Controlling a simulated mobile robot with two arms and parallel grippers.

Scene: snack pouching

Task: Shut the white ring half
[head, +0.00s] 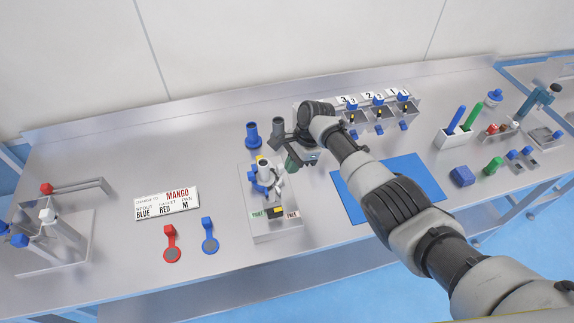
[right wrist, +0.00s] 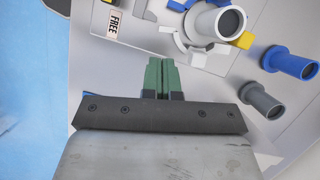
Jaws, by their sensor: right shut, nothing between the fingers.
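The fixture (head: 268,235) stands on the bench with a white ring half (head: 279,179) on its right side and blue parts (head: 262,181) on its left. In the right wrist view the white ring half (right wrist: 172,36) lies beside a white spout (right wrist: 220,21); I cannot tell how far it is swung. My right gripper (head: 292,162) is just behind and right of the ring. Its green fingertips (right wrist: 163,72) are shut together, empty, and look apart from the ring half. My left gripper is not in view.
A blue spout (head: 252,135) and a grey spout (head: 278,128) stand behind the fixture. A red cap piece (head: 171,245) and a blue one (head: 209,237) lie to its left, below a MANGO sign (head: 166,203). A blue mat (head: 415,170) lies under my right arm.

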